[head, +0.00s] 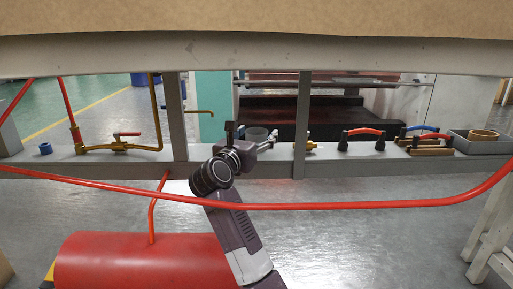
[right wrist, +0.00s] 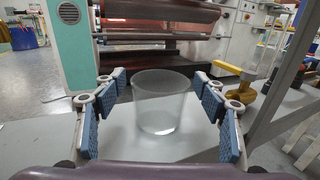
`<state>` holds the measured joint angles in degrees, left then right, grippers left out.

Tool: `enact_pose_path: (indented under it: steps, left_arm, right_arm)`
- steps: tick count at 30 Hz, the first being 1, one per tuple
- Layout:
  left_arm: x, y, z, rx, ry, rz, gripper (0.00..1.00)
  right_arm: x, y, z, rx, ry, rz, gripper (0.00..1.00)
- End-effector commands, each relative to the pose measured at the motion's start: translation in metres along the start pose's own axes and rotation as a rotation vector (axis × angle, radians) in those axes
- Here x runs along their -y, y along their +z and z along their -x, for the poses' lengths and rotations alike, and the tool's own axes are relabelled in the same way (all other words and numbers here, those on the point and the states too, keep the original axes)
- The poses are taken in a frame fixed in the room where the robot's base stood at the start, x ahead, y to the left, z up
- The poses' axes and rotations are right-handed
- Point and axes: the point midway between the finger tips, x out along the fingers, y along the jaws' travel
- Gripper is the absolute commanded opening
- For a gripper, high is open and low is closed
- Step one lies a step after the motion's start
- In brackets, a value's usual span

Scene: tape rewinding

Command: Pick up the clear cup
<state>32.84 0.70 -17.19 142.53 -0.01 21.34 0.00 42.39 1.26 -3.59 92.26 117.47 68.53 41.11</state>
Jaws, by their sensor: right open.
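The clear cup (right wrist: 160,101) stands upright on a grey surface in the middle of the right wrist view. In the head view the cup (head: 257,133) shows partly, behind my right gripper, on the long grey beam (head: 230,152). My right gripper (head: 252,137) is open; in the right wrist view its blue-padded fingers (right wrist: 160,90) stand on both sides of the cup. Gaps show between the pads and the cup's walls, and the gripper holds nothing. My left gripper is not in view.
A red hose (head: 330,206) crosses in front of the beam. Grey posts (head: 302,125) rise from it. A brass valve (head: 120,146), red-handled part (head: 363,132) and grey tray (head: 482,145) with a tape roll (head: 484,135) are along it. A brown board (head: 260,18) hangs overhead.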

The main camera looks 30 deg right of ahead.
Motion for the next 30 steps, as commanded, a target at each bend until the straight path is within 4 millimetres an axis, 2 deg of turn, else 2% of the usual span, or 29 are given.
enact_pose_path:
  steps: [5, 16, 25, 30]
  left_arm:
    - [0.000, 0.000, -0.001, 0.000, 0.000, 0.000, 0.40]
    - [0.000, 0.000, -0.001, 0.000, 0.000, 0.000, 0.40]
    - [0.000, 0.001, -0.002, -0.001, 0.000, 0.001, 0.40]
    - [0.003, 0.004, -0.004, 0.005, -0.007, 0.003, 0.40]
  right_arm:
    - [0.000, 0.001, 0.000, 0.000, 0.000, 0.000, 0.65]
    - [0.000, 0.001, 0.000, 0.001, 0.000, -0.001, 0.26]
    - [0.000, 0.004, 0.000, 0.001, 0.000, -0.001, 0.26]
    - [0.000, 0.016, 0.001, 0.001, 0.001, -0.003, 0.26]
